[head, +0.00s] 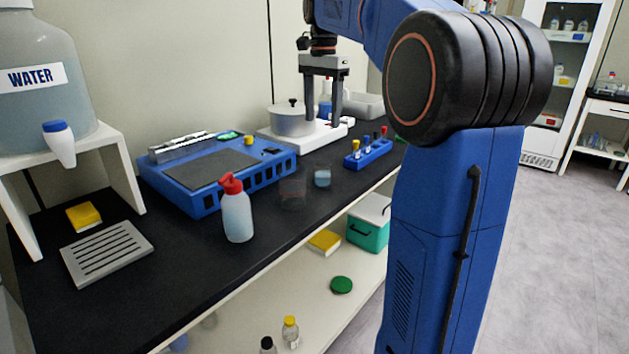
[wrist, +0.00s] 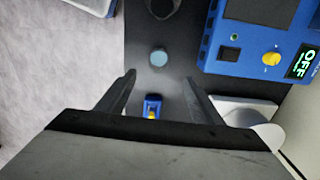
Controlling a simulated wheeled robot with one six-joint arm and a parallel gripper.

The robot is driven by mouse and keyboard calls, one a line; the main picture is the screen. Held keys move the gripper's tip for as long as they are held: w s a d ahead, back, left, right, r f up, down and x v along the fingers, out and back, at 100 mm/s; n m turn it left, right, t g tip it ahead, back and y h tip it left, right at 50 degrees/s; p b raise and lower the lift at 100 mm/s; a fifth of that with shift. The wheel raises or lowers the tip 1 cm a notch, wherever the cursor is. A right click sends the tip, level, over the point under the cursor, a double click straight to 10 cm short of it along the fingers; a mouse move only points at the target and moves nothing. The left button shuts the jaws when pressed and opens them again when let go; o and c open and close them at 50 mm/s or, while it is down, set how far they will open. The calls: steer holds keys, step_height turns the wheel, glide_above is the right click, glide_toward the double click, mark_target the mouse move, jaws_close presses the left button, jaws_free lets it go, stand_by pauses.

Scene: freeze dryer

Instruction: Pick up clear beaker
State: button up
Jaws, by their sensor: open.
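A clear, empty-looking beaker (head: 292,194) stands on the black bench top, to the right of the red-capped wash bottle. Its outline is faint. In the wrist view a dark round vessel at the top edge (wrist: 161,8) appears to be this beaker, partly cut off. A second small beaker with pale blue liquid (head: 322,177) stands just behind it; it also shows in the wrist view (wrist: 159,57). My gripper (head: 323,112) points down above the bench, farther back than both beakers. Its fingers (wrist: 159,80) are apart with nothing held between them.
A blue tube rack (head: 368,154) lies below my gripper. A white hotplate with a pot (head: 293,121) and a blue device (head: 218,175) stand behind the beakers. The wash bottle (head: 237,212) stands to their left. The bench's front edge is near.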

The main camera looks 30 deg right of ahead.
glide_toward(323, 171)
steer(key=f, duration=0.2)
steer(key=w+f, duration=0.1)
steer(key=f, duration=0.1)
steer(key=w+d+f, duration=0.1)
steer(key=shift+w+f, duration=0.25)
steer(key=shift+f, duration=0.15)
steer(key=shift+s+d+f, duration=0.1)
steer(key=shift+f, duration=1.3)
steer(key=shift+s+f, duration=0.1)
steer(key=shift+f, duration=1.25)
steer(key=shift+c, duration=0.6)
steer(key=c, duration=1)
